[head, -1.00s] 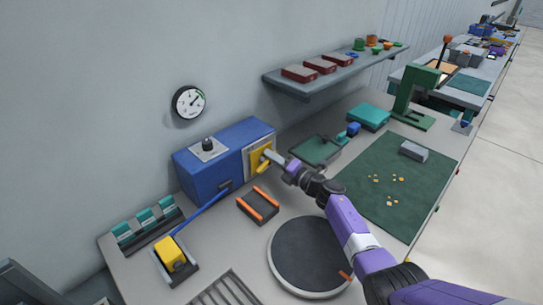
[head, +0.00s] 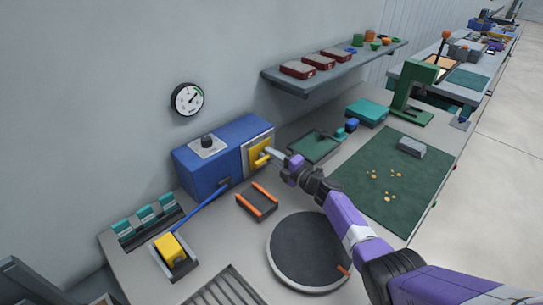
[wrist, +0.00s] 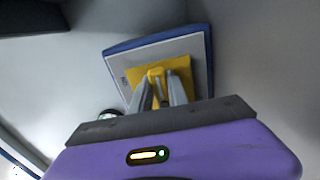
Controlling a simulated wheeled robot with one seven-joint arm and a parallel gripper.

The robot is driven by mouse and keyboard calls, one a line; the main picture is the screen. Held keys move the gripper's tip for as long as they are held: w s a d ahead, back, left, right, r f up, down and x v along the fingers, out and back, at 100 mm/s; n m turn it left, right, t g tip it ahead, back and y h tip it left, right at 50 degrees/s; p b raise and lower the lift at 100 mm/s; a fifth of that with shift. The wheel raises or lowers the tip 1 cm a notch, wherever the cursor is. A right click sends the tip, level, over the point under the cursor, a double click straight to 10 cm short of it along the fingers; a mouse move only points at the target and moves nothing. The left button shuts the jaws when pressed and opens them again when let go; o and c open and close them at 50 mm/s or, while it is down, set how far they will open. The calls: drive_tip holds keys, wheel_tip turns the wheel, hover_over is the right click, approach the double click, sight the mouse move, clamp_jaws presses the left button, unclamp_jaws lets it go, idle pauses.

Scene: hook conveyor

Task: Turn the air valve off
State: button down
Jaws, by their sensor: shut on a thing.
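The air valve is a yellow handle on a yellow plate (head: 254,158), set in a light panel on the end of a blue box (head: 212,168). My gripper (head: 268,153) reaches it from the right. In the wrist view, the two grey fingers (wrist: 160,92) stand on either side of the yellow handle (wrist: 156,75) and are shut on it. The fingertips hide part of the handle in the head view, and its exact angle is hard to tell. A round white gauge (head: 187,99) hangs on the wall above the box.
A black knob (head: 207,142) sits on top of the box. An orange-edged tray (head: 257,202) and a dark round turntable (head: 310,252) lie in front. A shelf with red boxes (head: 297,69) hangs above right. A green mat (head: 390,185) holds small pieces and a grey block.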

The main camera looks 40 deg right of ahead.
drive_tip(key=shift+f, duration=0.15)
drive_tip(key=c, duration=1.3)
unclamp_jaws()
drive_tip(key=s+p, duration=0.1)
drive_tip(key=s, duration=0.7)
drive_tip(key=shift+d+p, duration=0.15)
drive_tip(key=shift+p, duration=0.2)
